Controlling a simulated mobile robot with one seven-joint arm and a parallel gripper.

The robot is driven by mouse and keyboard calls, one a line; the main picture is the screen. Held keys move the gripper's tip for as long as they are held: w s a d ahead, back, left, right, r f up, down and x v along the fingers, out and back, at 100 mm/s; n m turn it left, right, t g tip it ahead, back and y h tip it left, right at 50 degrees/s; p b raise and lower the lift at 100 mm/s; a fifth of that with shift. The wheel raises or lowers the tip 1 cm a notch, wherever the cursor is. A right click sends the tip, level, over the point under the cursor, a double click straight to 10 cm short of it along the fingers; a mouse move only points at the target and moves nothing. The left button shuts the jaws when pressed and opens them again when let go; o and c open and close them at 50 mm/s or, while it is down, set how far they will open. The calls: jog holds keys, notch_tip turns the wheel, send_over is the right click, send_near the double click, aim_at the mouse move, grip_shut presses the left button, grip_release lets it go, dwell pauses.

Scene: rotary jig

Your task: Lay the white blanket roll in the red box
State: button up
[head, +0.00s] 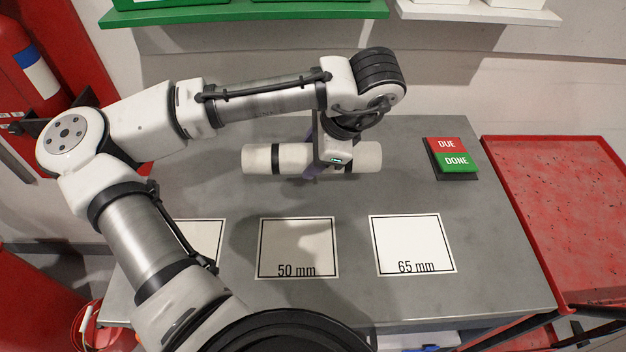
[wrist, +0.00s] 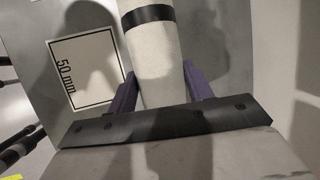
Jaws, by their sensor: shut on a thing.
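The white roll (head: 258,159) is a pale cylinder with dark bands, lying crosswise at the back middle of the grey table in the head view. My gripper (head: 315,160) is closed across its middle from above. In the wrist view the roll (wrist: 155,55) runs between the two purple fingers of my gripper (wrist: 159,78), one on each side. My gripper hides part of the roll, and I cannot tell whether it touches the table. No clearly recognisable red box shows; a shallow red tray (head: 560,185) with a raised rim stands right of the table.
The grey table (head: 490,270) carries a card marked 50 mm (head: 297,245), one marked 65 mm (head: 411,243), and a partly hidden third card (head: 207,238). A red and green DUE/DONE block (head: 452,157) sits at the back right. A green shelf (head: 250,10) hangs behind.

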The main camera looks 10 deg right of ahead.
notch_tip(320, 180, down, 8)
jog(key=shift+f, duration=0.2)
dwell(0.3)
jog(key=shift+f, duration=0.15)
jog(key=o, duration=1.4)
jog(key=shift+o, duration=0.2)
